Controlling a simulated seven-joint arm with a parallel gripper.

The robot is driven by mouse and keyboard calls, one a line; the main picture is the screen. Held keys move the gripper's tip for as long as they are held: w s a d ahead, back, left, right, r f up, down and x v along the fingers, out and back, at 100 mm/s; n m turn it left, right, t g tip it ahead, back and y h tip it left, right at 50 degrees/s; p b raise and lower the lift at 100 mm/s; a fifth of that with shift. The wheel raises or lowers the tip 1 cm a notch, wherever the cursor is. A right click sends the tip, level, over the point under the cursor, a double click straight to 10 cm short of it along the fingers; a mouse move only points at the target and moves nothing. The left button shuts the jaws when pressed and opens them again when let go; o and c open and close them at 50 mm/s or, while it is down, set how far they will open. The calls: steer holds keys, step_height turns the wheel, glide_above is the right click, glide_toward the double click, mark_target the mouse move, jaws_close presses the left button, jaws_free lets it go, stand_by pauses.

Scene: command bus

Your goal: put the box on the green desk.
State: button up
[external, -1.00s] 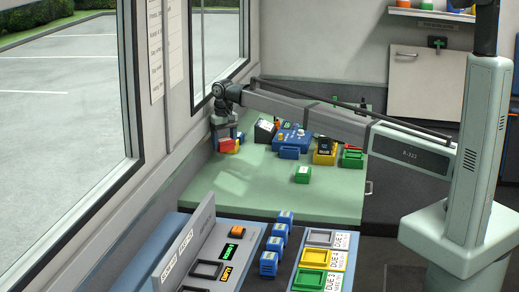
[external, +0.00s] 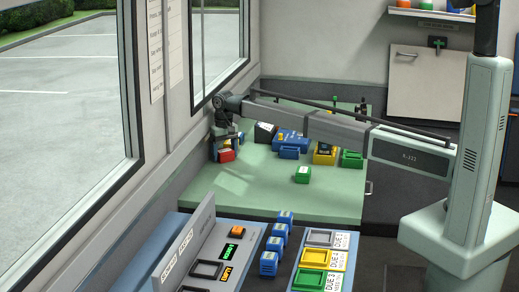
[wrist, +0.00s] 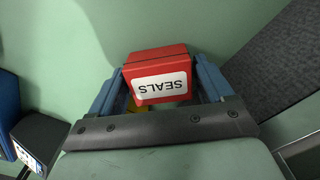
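The red box (external: 226,156), with a white "SEALS" label, is at the far left corner of the green desk (external: 250,195), near the window wall. It also shows in the wrist view (wrist: 158,58), between the two blue fingers of my gripper (wrist: 160,72). The fingers press against both its sides. In the external view my gripper (external: 226,146) points down over the box. The box is on the desk top or just above it; I cannot tell which. Its underside is hidden.
The middle and front left of the desk are clear. A console (external: 225,262) with several small blue boxes (external: 269,263) stands in front.

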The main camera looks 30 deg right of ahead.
mark_target(224, 150)
steer(key=shift+o, duration=1.2)
steer(key=shift+r, duration=0.1)
step_height(224, 150, up, 12)
steer(key=shift+c, duration=0.3)
stand_by(2.5)
